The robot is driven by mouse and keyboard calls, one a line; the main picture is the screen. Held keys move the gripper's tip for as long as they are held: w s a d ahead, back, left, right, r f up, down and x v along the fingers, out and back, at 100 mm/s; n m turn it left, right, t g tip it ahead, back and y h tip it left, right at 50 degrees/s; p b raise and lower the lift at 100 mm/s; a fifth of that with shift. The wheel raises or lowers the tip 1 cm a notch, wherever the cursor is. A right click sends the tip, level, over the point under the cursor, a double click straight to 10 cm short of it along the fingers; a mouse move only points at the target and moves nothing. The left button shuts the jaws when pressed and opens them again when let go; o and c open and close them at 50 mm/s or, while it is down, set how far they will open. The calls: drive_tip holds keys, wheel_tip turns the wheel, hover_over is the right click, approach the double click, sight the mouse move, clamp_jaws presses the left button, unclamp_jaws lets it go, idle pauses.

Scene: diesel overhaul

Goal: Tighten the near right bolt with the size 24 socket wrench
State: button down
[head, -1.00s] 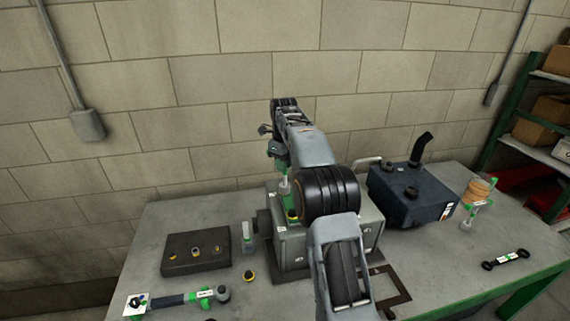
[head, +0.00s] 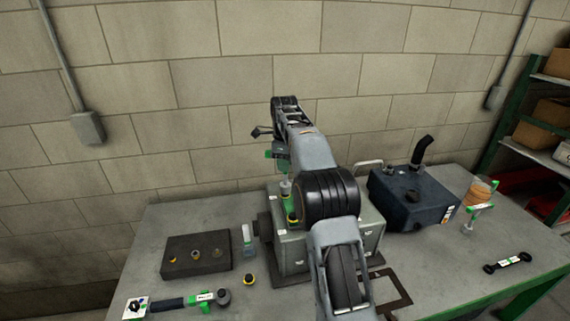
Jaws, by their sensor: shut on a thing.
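The grey engine block (head: 292,252) stands in the middle of the table, partly behind my arm. My gripper (head: 277,155) is above its back left part, small and partly hidden by my arm. It is shut on an upright socket wrench (head: 285,187), with green at its top and a pale shaft going down toward the block. A green part with a yellow ring (head: 292,218) shows at the block's top, beside my arm. I cannot read the wrench's size or tell whether it touches a bolt. The near right bolt is not visible; my arm covers that area.
A dark tray (head: 180,268) with several sockets lies left. A loose yellow-ringed socket (head: 248,280), a small bottle (head: 247,240) and a long green-marked wrench (head: 185,302) lie nearby. At right are a dark blue tank (head: 405,205), a green-topped stand (head: 470,217) and a black spanner (head: 507,263).

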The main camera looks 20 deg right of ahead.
drive_tip(key=n, duration=0.3)
drive_tip(key=shift+n, duration=0.4)
drive_tip(key=n, duration=0.3)
drive_tip(key=shift+n, duration=0.4)
drive_tip(key=n, duration=0.3)
drive_tip(key=shift+s+n, duration=0.1)
drive_tip(key=shift+n, duration=0.3)
drive_tip(key=n, duration=0.3)
drive_tip(key=shift+n, duration=0.3)
drive_tip(key=n, duration=0.3)
drive_tip(key=shift+n, duration=0.3)
drive_tip(key=n, duration=0.3)
drive_tip(key=shift+n, duration=0.4)
drive_tip(key=n, duration=0.7)
drive_tip(key=shift+s, duration=0.1)
drive_tip(key=shift+f, duration=0.1)
